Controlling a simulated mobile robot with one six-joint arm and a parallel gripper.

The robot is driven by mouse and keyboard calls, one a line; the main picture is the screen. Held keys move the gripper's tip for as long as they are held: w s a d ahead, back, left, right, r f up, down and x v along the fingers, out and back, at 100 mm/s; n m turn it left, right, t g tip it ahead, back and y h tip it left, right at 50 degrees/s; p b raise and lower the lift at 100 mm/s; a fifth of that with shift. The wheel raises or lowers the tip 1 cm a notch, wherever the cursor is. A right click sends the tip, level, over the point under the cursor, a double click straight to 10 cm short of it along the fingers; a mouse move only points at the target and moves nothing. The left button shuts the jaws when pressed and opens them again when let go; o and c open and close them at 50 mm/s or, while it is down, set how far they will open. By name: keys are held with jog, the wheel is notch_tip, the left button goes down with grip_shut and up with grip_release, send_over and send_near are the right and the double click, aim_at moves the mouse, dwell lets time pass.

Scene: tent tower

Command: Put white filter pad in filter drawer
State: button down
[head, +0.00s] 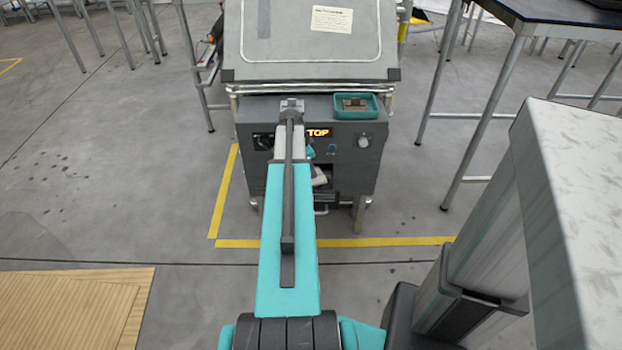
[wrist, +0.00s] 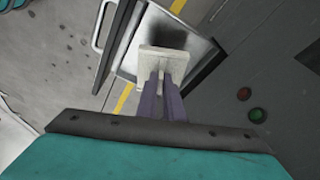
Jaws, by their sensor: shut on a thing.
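The white filter pad (wrist: 163,58) is a pale, thick square between the two dark fingertips of my gripper (wrist: 164,80) in the wrist view. My gripper is shut on it. The filter drawer (wrist: 201,52) is pulled out, a shallow metal tray with a dark stain on its floor and a handle at its left. The pad overlaps the drawer's near part in this view; whether it touches the floor I cannot tell. In the head view the pad (head: 320,178) shows small at the front of the grey machine, and my arm hides most of my gripper.
The grey machine (head: 255,115) has a lit display, knobs and a teal tray (head: 371,113) on top. In the wrist view, red and green buttons (wrist: 257,115) are on its front. Yellow floor tape (head: 228,190) borders it. A dark table (head: 560,12) stands at right.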

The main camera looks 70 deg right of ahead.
notch_tip(320, 180, down, 4)
jog(key=shift+f, duration=0.1)
jog(key=shift+w+d+f, duration=0.1)
jog(key=shift+d+f, duration=0.1)
jog(key=shift+f, duration=0.1)
jog(key=shift+f, duration=0.15)
dwell(0.3)
jog(key=c, duration=1.9)
grip_release()
jog(key=v, duration=1.2)
